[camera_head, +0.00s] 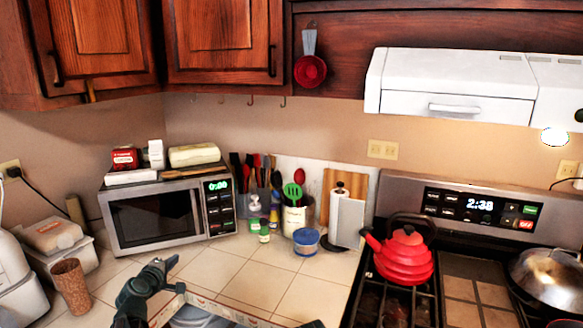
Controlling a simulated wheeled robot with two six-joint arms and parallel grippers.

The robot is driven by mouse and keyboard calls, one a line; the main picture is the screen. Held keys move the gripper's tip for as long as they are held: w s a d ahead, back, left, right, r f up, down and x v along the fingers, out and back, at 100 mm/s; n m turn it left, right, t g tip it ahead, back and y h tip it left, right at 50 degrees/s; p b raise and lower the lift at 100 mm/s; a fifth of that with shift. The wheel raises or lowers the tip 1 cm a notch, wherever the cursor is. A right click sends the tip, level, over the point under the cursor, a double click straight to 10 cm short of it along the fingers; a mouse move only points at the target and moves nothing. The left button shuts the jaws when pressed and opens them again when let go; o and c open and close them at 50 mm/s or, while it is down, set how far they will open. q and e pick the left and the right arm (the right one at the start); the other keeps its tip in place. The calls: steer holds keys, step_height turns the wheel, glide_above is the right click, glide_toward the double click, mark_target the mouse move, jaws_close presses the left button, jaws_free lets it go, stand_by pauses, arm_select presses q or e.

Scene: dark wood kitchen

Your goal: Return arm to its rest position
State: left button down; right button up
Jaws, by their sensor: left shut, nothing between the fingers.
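My left gripper (166,268) is at the lower left of the head view, above the tiled counter and in front of the microwave. Its dark fingers are shut, with nothing held between them. It appears apart from the things around it. My right gripper cannot be made out in this view.
A microwave (155,218), a brown tumbler (70,287) and a blue-lidded tub (306,241) stand on the counter (240,262). A red kettle (405,258) sits on the stove, right. A pale box-like edge (222,311) shows at the bottom. The middle counter is clear.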

arm_select(q)
steer(key=s+d+f+m+g+h, duration=0.1)
steer(key=s+d+f+m+g, duration=0.15)
steer(key=d, duration=0.45)
steer(key=s+d+f+m+g+h, duration=0.2)
steer(key=s+d+f+m, duration=0.15)
steer(key=d, duration=0.45)
steer(key=s+d+f+m+g+h, duration=0.1)
steer(key=s+d+f+m+g, duration=0.2)
steer(key=d, duration=0.4)
steer(key=s+d+f+m+g+y, duration=0.2)
steer(key=s+m, duration=0.1)
steer(key=s, duration=0.4)
steer(key=s+d+f+m+g+y, duration=0.1)
steer(key=s+d+f+m+g, duration=0.1)
steer(key=s, duration=0.6)
steer(key=s+d+f+m+g+y, duration=0.2)
steer(key=s+d+m+g, duration=0.1)
steer(key=s+m, duration=0.3)
steer(key=shift+s+d+f+y, duration=0.2)
steer(key=shift+s+d+y, duration=0.1)
steer(key=shift+s+d, duration=0.45)
